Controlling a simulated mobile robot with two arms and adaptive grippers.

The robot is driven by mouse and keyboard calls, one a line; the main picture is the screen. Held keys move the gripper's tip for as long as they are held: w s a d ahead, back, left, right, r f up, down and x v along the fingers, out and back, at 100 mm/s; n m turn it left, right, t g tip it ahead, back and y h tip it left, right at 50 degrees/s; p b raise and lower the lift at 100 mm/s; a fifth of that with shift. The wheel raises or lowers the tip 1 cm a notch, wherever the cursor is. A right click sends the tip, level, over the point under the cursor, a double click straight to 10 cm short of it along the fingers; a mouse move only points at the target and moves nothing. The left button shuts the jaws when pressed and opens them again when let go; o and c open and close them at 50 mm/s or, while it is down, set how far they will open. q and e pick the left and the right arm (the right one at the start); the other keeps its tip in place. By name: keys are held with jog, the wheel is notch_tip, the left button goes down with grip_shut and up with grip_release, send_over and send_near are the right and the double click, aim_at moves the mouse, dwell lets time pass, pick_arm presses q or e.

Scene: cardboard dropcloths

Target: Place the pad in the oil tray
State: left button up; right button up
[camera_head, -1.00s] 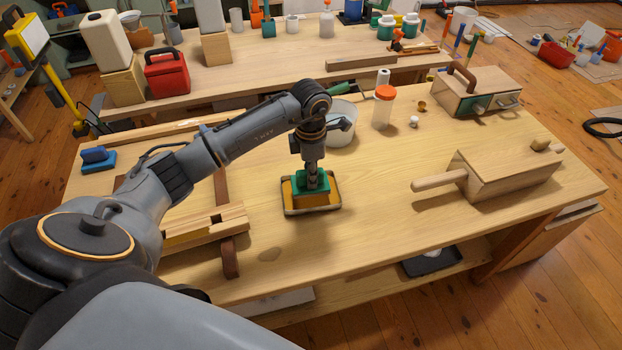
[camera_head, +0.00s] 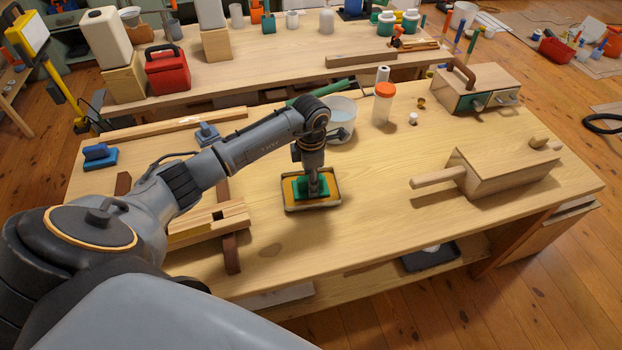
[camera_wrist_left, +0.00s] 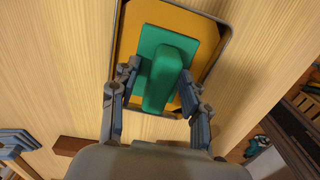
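The oil tray (camera_head: 289,207) is a shallow rectangular tray with an amber inside, on the workbench below my left gripper. The green pad (camera_head: 302,188) with its block handle lies inside the tray. In the left wrist view the pad (camera_wrist_left: 207,55) is flat over the amber area, within the tray rim (camera_wrist_left: 222,55). My left gripper (camera_head: 313,193) is pointed down over the pad. Its fingers (camera_wrist_left: 160,78) stand on either side of the green handle, with a gap showing on the left side, so it looks open. My right gripper is not in view.
A white bucket (camera_head: 342,118) and an orange-lidded jar (camera_head: 383,104) stand behind the tray. Wooden rails (camera_head: 207,222) lie to the left, with a blue-handled block (camera_head: 99,156) beyond. A wooden tool with a handle (camera_head: 505,172) is at right. The bench front is clear.

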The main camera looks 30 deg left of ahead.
pick_arm(q)
jog(key=shift+r, duration=0.1)
jog(key=shift+r, duration=0.25)
notch_tip(320, 180, up, 12)
jog(key=b, duration=0.2)
jog(key=shift+f, duration=0.2)
dwell(0.4)
